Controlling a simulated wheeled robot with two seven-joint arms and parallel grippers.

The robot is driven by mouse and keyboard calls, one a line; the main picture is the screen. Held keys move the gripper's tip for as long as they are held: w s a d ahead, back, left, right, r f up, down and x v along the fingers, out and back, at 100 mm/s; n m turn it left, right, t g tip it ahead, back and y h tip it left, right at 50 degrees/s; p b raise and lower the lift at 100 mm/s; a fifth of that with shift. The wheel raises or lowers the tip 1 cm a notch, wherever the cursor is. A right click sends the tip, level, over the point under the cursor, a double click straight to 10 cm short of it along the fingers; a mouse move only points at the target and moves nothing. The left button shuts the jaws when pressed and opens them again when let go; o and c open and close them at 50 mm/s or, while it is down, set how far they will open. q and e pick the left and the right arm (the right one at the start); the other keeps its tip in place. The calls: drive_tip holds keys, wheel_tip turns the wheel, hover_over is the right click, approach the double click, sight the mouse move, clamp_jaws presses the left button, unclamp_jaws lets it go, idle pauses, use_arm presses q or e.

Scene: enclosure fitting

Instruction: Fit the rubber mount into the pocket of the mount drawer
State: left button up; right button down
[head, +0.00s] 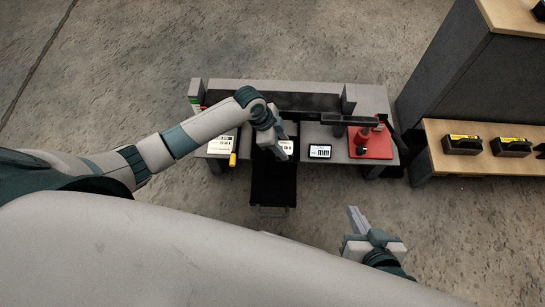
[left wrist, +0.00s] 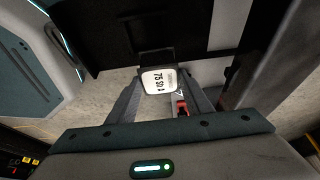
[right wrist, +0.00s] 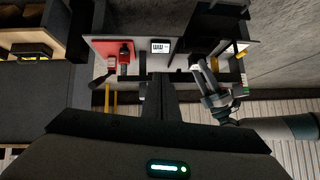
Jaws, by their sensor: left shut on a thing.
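My left gripper (head: 284,150) is over the table's front edge, at the back end of the black drawer (head: 268,185). In the left wrist view the left gripper (left wrist: 160,95) is shut on a small dark piece with a white label (left wrist: 160,81) reading "75 SH A", which I take as the rubber mount. The label also shows beside the fingers in the head view. The drawer stands pulled out towards me, and its dark surface also fills the top of the left wrist view (left wrist: 110,35). I cannot make out its pocket. My right gripper (head: 356,217) looks shut and empty, away from the table.
The grey table (head: 375,98) carries a display marked "mm" (head: 320,151), a red-based stand (head: 371,143) and a white labelled card (head: 221,146) with a yellow-handled item (head: 233,160). A wooden shelf at right (head: 440,130) holds black-and-yellow boxes. Floor between right gripper and table is clear.

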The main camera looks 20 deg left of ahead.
use_arm(q)
drive_tip(key=shift+s+a+f, duration=1)
drive_tip(key=shift+s+a, duration=0.2)
drive_tip(key=shift+a, duration=0.05)
use_arm(e)
drive_tip(key=shift+w+a+r+t, duration=0.2)
drive_tip(key=shift+w+r+t, duration=0.2)
drive_tip(key=shift+w+r, duration=0.1)
